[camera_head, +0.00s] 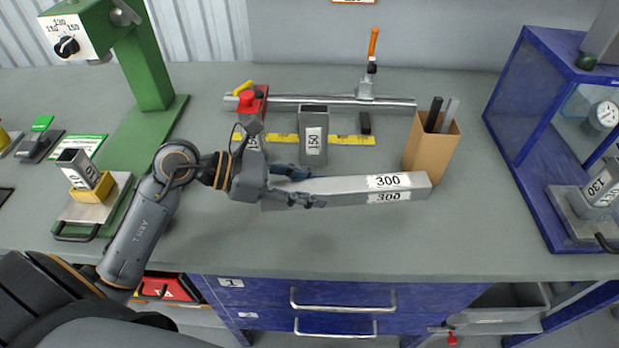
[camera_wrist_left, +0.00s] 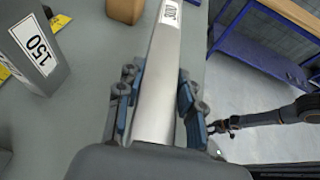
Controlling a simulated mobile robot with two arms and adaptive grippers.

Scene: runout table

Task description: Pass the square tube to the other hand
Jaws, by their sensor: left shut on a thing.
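The long grey square tube (camera_head: 350,187) has white labels reading 300 and lies level, pointing right, over the front middle of the bench. My left gripper (camera_head: 316,187) is shut on its left part, one finger on each side. The left wrist view shows the tube (camera_wrist_left: 160,85) between the blue finger pads, with its labelled far end free. I cannot tell its exact height above the bench. My right gripper (camera_wrist_left: 220,126) shows small at the right of the left wrist view, apart from the tube and beyond the bench edge. Its finger opening is unclear.
A cardboard box (camera_head: 428,150) with dark bars stands near the tube's right end. A 150 tube (camera_head: 313,140) stands behind it by a yellow rule (camera_head: 349,140) and long rail. A blue frame (camera_head: 525,150) is at right. The front bench strip (camera_head: 400,235) is clear.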

